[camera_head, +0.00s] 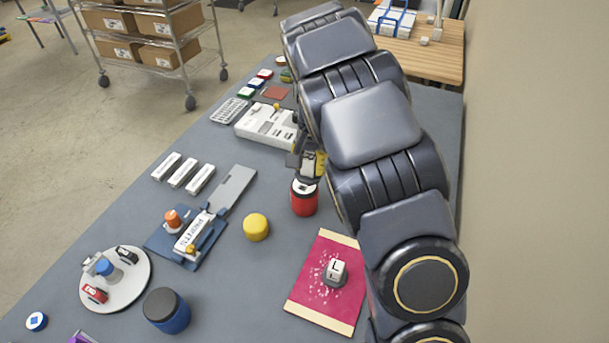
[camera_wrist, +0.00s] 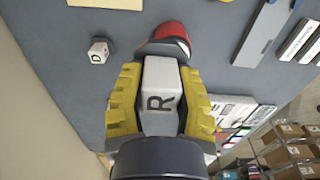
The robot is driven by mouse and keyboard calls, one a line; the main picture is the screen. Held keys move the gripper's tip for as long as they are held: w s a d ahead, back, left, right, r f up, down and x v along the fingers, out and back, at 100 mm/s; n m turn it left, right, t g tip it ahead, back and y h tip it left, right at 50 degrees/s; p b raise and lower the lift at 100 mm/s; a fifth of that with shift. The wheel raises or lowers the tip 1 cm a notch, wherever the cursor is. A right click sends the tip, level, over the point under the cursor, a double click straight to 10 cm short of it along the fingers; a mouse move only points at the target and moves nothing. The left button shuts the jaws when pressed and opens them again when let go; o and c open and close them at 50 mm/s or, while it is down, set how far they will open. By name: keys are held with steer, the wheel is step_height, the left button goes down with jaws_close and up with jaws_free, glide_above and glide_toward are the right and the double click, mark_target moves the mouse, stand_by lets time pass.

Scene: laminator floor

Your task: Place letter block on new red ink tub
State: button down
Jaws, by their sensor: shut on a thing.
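My gripper (camera_head: 308,168) hangs by the red ink tub (camera_head: 303,200) in the head view. In the wrist view, its yellow fingers (camera_wrist: 160,82) are shut on a white letter block (camera_wrist: 161,88) marked R. The block is at the near side of the red tub (camera_wrist: 173,32), which shows partly beyond it. The tub has a dark upper part, and a pale patch shows at its top in the head view. I cannot tell whether the block touches the tub.
A white D block (camera_wrist: 99,52) lies on the table at left in the wrist view. An L block (camera_head: 335,271) stands on a pink mat (camera_head: 310,306). A yellow tub (camera_head: 256,227) and a blue tub (camera_head: 167,311) stand nearby.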

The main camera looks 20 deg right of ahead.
steer(key=w+f, duration=0.2)
steer(key=f, duration=0.1)
steer(key=w+d+f, duration=0.1)
steer(key=w+f, duration=0.2)
steer(key=shift+w+d, duration=0.1)
steer(key=shift+w, duration=0.15)
steer(key=shift+f, duration=1.65)
steer(key=c, duration=0.8)
jaws_free()
steer(key=shift+f, duration=0.15)
steer(key=shift+c, duration=0.2)
step_height(320, 180, up, 12)
steer(key=shift+r, duration=0.2)
